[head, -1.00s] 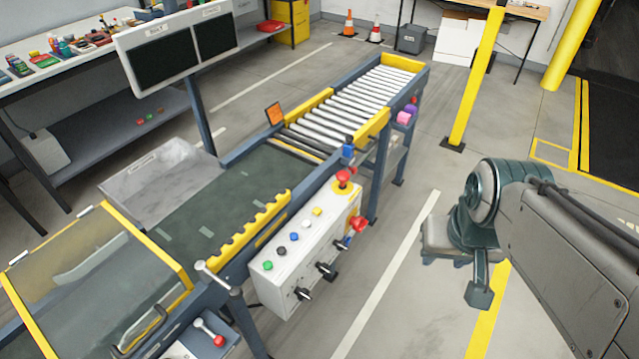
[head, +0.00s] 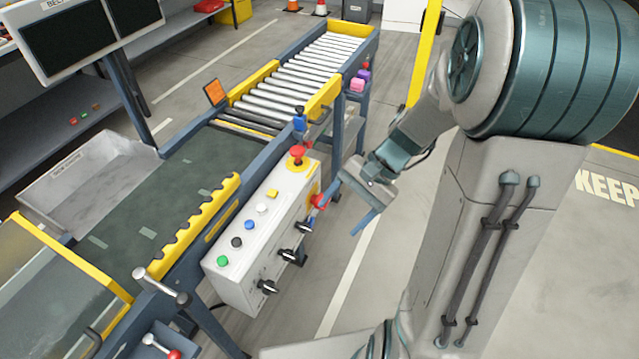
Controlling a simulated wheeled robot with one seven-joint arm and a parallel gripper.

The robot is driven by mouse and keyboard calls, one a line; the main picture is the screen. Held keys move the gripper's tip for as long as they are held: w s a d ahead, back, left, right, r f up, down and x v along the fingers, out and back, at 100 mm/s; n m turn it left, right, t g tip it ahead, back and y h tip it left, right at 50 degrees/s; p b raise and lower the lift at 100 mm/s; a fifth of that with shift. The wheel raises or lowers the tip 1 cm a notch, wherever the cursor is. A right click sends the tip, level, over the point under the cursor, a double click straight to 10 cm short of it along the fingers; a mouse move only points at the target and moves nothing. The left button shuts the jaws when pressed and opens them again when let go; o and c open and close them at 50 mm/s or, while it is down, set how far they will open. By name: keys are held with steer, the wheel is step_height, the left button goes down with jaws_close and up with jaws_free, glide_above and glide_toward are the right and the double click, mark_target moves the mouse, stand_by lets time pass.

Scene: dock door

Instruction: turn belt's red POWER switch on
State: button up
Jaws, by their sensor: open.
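The belt's white control box (head: 262,235) hangs on the near side of the conveyor, with a row of coloured buttons on its sloping top. A red knob, apparently the POWER switch (head: 319,201), sticks out from the box's front face at its far right end. Its label is not readable and its setting cannot be told. Several black rotary handles (head: 267,286) sit further left on the same face. My gripper (head: 351,203) is open and empty, just right of the red knob in the picture. The fingers look apart from the knob, though the depth is hard to judge.
A red mushroom button (head: 297,155) on a yellow base tops the box's far end. A blue-and-black part (head: 300,120) stands beyond it. A lever (head: 162,285) rises at the near left. Roller conveyor (head: 300,80) runs behind. Floor right of the box is clear.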

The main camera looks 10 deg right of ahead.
steer(key=w+d+f+m+t+y+b, duration=0.4)
steer(key=w+f+m+y+b, duration=0.25)
steer(key=f, duration=0.65)
steer(key=m+t+b, duration=0.2)
steer(key=m+t, duration=0.6)
steer(key=m, duration=0.2)
glide_toward(327, 204)
steer(key=shift+y, duration=0.45)
steer(key=x, duration=1)
steer(key=shift+w+f, duration=0.35)
steer(key=shift+w, duration=0.1)
steer(key=c, duration=1)
